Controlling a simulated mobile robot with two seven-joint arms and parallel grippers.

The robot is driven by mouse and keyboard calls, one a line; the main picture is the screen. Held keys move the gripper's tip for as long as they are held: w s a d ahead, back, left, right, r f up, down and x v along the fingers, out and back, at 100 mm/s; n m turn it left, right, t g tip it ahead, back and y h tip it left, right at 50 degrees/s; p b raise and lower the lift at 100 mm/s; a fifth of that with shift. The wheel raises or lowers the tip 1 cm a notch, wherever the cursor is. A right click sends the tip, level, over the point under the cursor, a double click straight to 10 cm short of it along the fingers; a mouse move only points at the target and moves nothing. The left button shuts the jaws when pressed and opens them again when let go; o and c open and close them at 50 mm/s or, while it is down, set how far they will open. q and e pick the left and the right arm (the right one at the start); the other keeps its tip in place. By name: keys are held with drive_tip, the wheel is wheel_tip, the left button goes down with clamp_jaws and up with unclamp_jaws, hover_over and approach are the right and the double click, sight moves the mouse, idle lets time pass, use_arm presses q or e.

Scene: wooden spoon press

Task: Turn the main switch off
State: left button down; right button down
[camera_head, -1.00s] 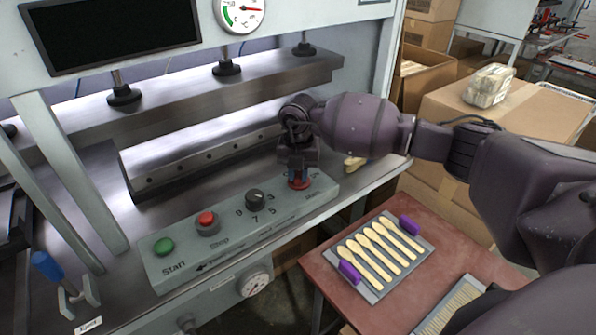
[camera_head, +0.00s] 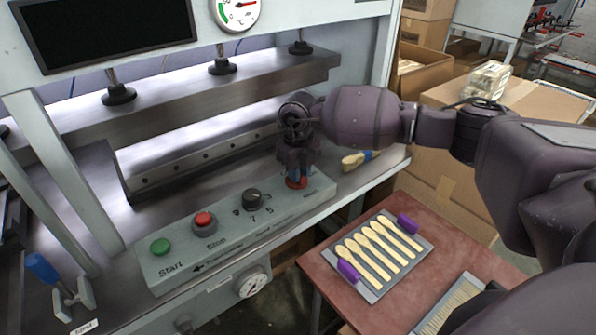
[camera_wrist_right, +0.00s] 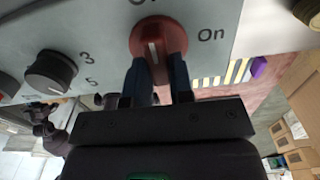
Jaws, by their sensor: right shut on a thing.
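The main switch is a red rotary knob at the right end of the grey control panel (camera_head: 229,228). In the right wrist view the red knob (camera_wrist_right: 152,42) has a white line pointing roughly up toward a partly cut-off label, with "On" to its right. My right gripper (camera_wrist_right: 157,75) is shut on the knob, its two blue fingers on either side. In the head view the right gripper (camera_head: 296,178) points down over the knob (camera_head: 297,183) and hides most of it. My left gripper is not in view.
The panel also has a green Start button (camera_head: 160,246), a red Stop button (camera_head: 204,222) and a black dial (camera_head: 253,199). A brush (camera_head: 357,159) lies behind the panel's right end. A tray of wooden spoons (camera_head: 330,258) is on the red table (camera_head: 350,312).

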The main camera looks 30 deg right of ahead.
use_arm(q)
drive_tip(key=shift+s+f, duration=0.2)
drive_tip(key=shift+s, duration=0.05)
use_arm(e)
drive_tip(key=shift+r+n, duration=0.1)
drive_tip(key=shift+n, duration=0.2)
drive_tip(key=c, duration=1)
unclamp_jaws()
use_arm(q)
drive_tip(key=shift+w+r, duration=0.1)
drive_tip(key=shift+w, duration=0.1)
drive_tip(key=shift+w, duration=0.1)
use_arm(e)
drive_tip(key=shift+r, duration=0.25)
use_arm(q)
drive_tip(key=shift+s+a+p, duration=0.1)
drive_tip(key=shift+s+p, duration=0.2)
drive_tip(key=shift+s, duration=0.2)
use_arm(e)
wheel_tip(320, 180, up, 10)
drive_tip(key=shift+r, duration=0.15)
